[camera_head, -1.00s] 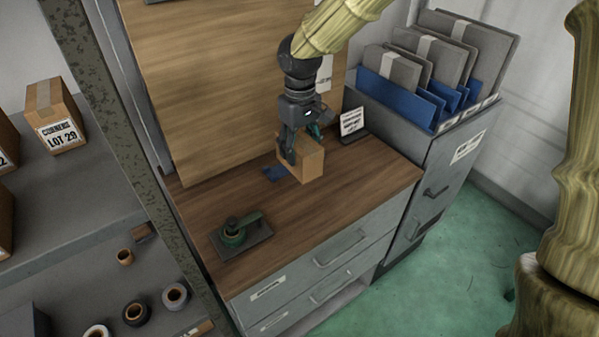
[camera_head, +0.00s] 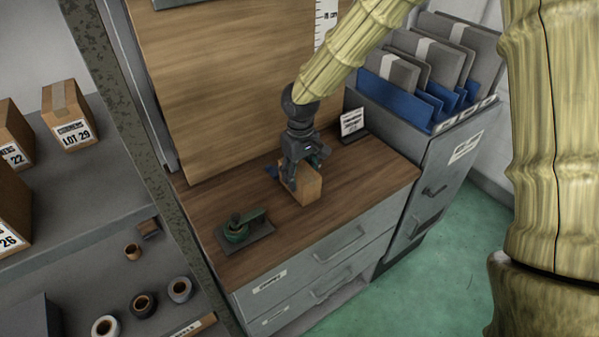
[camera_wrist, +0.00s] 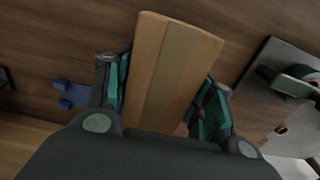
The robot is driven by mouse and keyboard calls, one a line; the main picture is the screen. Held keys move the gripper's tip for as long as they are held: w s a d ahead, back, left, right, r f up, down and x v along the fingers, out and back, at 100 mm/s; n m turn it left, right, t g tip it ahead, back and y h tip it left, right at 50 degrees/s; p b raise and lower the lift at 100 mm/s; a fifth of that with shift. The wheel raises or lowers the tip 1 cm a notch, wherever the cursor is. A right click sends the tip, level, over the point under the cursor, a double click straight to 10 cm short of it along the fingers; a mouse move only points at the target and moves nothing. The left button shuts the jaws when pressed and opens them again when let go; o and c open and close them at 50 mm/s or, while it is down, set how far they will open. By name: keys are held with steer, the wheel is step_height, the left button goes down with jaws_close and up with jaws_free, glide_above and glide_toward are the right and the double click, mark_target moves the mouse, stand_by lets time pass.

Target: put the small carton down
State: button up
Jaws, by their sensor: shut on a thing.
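The small carton (camera_head: 309,186) is a plain brown cardboard box at the middle of the wooden cabinet top (camera_head: 352,187). My gripper (camera_head: 301,176) comes down on it from above and is shut on it. In the wrist view the carton (camera_wrist: 174,72) sits between my two teal-padded fingers (camera_wrist: 166,100), with its taped top facing the camera. The carton is low over the wood; I cannot tell whether its bottom touches.
A green tape tool on a dark tray (camera_head: 243,235) stands at the front left of the top. A small sign (camera_head: 352,123) stands behind. A folder bin (camera_head: 420,110) is at the right. A blue piece (camera_wrist: 72,94) lies beside the carton. Bare wood lies to the right.

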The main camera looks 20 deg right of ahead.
steer(key=shift+s+r, duration=0.15)
steer(key=shift+s, duration=0.05)
steer(key=o, duration=1.2)
steer(key=shift+w+f, duration=0.15)
steer(key=shift+f, duration=0.1)
steer(key=shift+c, duration=0.2)
steer(key=shift+r, duration=0.1)
